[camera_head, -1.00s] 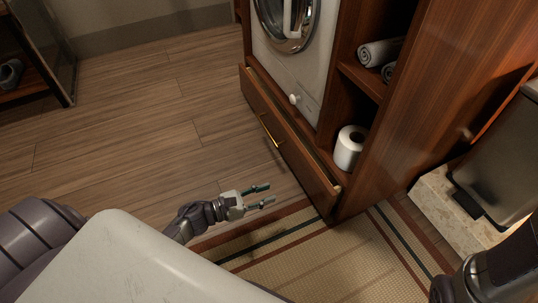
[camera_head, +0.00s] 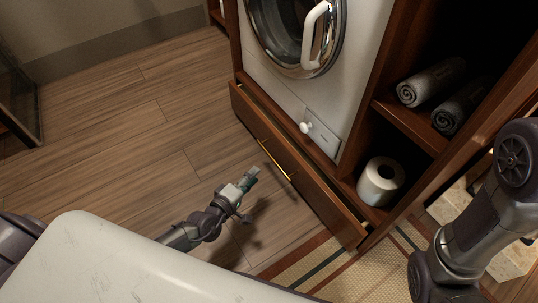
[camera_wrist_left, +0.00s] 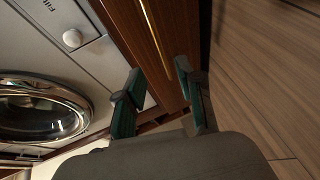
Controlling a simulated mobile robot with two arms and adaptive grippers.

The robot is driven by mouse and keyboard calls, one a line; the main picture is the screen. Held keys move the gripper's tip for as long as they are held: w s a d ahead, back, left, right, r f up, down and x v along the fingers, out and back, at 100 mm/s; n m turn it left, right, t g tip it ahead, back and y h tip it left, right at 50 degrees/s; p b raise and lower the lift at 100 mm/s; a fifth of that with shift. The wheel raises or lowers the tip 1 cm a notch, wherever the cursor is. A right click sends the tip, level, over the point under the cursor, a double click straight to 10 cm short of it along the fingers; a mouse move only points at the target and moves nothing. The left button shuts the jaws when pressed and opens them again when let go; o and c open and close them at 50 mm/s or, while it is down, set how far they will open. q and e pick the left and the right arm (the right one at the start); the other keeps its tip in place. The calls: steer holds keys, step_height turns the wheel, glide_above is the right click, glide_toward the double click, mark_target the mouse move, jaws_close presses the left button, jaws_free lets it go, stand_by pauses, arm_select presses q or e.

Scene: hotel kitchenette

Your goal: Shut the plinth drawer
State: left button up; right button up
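The plinth drawer (camera_head: 318,196) is a long, low wooden drawer under the washing machine, with a thin brass bar handle (camera_head: 273,160) on its front. It stands partly pulled out, with a dark gap behind its front panel. My left gripper (camera_head: 252,176) is in front of the drawer, just short of the handle and apart from it in the head view. In the left wrist view the drawer front (camera_wrist_left: 155,45) lies ahead of the fingers (camera_wrist_left: 160,98), which are apart with nothing between them. My right arm shows at the right edge, but its gripper is out of view.
The washing machine (camera_head: 345,75) stands above the drawer, with a white knob (camera_head: 306,127) low on its front. Shelves at right hold rolled towels (camera_head: 431,82) and a paper roll (camera_head: 381,182). A striped rug (camera_head: 350,275) lies near the drawer's right end. The wooden floor at left is clear.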

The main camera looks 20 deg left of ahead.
mark_target(271, 158)
arm_select(q)
steer(key=shift+b+x, duration=2.75)
steer(key=shift+x, duration=3)
steer(key=shift+c, duration=0.3)
jaws_close()
